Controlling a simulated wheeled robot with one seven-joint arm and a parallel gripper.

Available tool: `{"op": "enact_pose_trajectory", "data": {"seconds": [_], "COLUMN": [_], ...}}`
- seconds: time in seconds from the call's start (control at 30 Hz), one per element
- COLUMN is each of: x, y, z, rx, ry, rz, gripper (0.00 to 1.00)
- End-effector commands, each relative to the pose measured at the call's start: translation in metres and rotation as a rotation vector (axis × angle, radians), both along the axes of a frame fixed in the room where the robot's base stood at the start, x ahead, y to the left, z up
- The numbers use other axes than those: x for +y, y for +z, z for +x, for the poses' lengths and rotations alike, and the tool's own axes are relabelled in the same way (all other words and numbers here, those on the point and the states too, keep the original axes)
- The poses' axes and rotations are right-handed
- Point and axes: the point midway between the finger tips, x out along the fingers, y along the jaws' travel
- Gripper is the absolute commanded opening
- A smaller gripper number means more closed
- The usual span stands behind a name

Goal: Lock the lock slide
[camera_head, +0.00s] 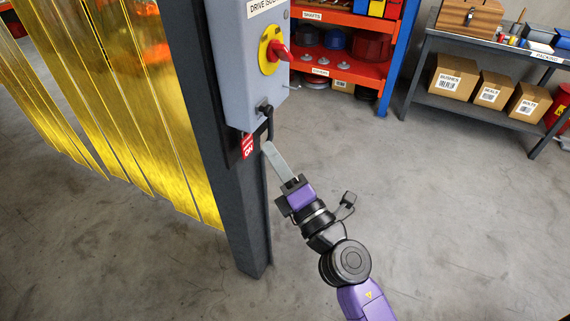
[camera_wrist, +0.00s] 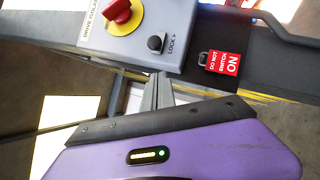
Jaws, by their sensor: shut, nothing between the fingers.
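The grey drive isolator box (camera_head: 243,75) is mounted on a dark post. Its lock slide is a black knob (camera_wrist: 156,43) beside the word LOCK and an arrow, low on the box face; it also shows in the head view (camera_head: 265,108). The red rotary handle on a yellow disc (camera_head: 273,55) sits above it. A red tag (camera_wrist: 225,63) with a small dark padlock (camera_wrist: 203,58) hangs beside the box; the tag also shows in the head view (camera_head: 248,146). My gripper (camera_head: 267,148) is shut and empty, its fingertips below the knob; they also show in the wrist view (camera_wrist: 158,84). I see no contact with the knob.
The dark post (camera_head: 240,215) stands directly beside my gripper. A yellow strip curtain (camera_head: 150,100) hangs at the left. A red shelf (camera_head: 345,68) and a grey packing table (camera_head: 425,100) with boxes stand at the back. The floor at the right is clear.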

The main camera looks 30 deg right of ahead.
Motion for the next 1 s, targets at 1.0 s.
{"op": "enact_pose_trajectory", "data": {"seconds": [1.0], "x": [-0.037], "y": [0.025], "z": [0.056], "rx": [0.001], "ry": [-0.005], "rz": [0.0], "gripper": [0.0]}}
